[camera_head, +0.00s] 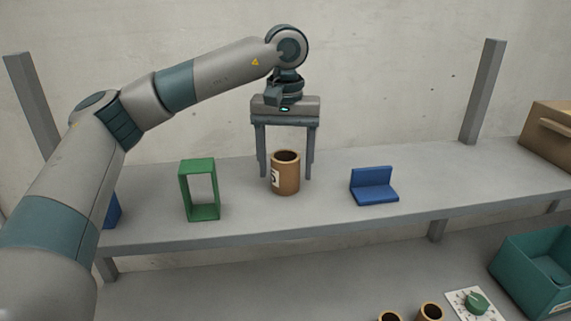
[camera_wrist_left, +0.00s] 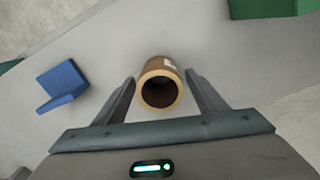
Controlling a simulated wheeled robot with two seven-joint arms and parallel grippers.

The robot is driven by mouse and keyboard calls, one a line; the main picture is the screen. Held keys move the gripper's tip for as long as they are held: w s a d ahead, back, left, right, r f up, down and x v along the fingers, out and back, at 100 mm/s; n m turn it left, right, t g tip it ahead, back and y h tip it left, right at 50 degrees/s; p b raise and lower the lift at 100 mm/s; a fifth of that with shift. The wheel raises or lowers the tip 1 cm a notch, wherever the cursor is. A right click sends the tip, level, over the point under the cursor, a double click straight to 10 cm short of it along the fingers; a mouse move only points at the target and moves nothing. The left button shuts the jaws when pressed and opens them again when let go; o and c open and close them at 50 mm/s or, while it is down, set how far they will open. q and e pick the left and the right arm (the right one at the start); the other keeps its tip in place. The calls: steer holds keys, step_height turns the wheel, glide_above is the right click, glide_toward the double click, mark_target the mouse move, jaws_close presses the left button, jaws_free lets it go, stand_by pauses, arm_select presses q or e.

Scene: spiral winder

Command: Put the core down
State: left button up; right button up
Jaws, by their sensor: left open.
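The core (camera_head: 287,176) is a brown hollow cylinder with a white label. It stands upright on the grey shelf (camera_head: 330,208). My left gripper (camera_head: 285,177) points down over it, open, with its fingers on either side of the core. In the left wrist view the core (camera_wrist_left: 161,86) shows its open top between the two spread fingers (camera_wrist_left: 161,88), with a gap on each side. My right gripper is in neither view.
A green frame (camera_head: 184,190) stands left of the core and a blue bracket (camera_head: 374,192) sits to its right. Below, a teal bin (camera_head: 527,282), a white dial plate (camera_head: 473,304) and more brown cores (camera_head: 431,312) sit on the lower surface. A cardboard box (camera_head: 545,138) is at the far right.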

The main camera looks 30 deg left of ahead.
arm_select(q)
steer(key=shift+r, duration=0.4)
step_height(320, 180, up, 12)
steer(key=b, duration=0.1)
steer(key=shift+f+b, duration=0.25)
steer(key=shift+b, duration=0.05)
steer(key=shift+f, duration=0.1)
stand_by(0.6)
